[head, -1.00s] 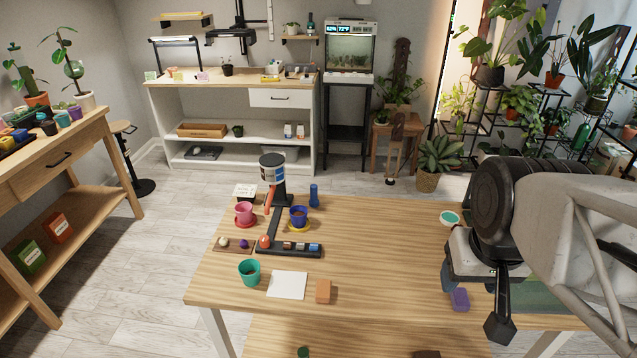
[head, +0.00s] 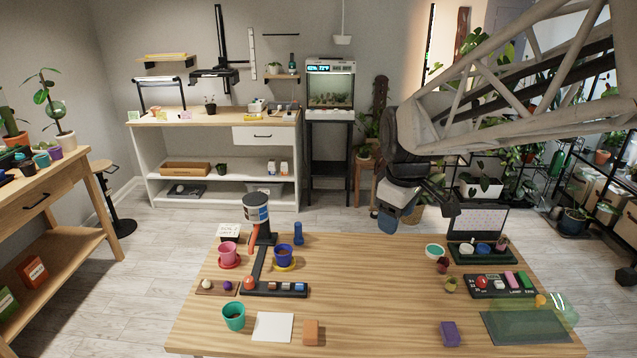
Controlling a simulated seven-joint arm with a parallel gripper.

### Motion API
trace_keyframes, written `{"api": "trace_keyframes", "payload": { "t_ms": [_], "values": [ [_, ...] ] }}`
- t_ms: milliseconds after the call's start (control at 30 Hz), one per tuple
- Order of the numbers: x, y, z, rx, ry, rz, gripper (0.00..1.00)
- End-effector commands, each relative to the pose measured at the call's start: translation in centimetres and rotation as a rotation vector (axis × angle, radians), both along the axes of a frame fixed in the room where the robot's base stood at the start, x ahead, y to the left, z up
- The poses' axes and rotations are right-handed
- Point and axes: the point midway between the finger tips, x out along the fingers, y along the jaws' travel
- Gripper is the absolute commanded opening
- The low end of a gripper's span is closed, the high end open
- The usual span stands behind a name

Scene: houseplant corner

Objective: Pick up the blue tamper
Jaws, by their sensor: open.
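The blue tamper (head: 298,233) stands upright on the table, right of the dispenser with the blue-banded canister (head: 257,212) and behind the blue pot (head: 283,255). My gripper (head: 418,214) hangs above the table's back edge, well to the right of the tamper and apart from it. Its fingers are spread and nothing shows between them.
The blue pot on a yellow saucer and a pink pot (head: 228,252) stand close in front of the tamper. A dark rail (head: 262,290) and a teal pot (head: 233,317) are nearer. The table (head: 370,290) is clear in the middle.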

Motion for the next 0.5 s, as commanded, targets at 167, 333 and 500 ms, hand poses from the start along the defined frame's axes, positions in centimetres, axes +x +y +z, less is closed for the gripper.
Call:
{"api": "trace_keyframes", "payload": {
  "t_ms": [167,333,500],
  "values": [
    [4.6,1.8,-0.9,-0.023,0.016,0.176,0.58],
    [8.8,3.6,-2.0,-0.044,0.027,0.346,0.58],
    [12.8,5.5,-3.6,-0.063,0.041,0.516,0.58]
  ]
}}
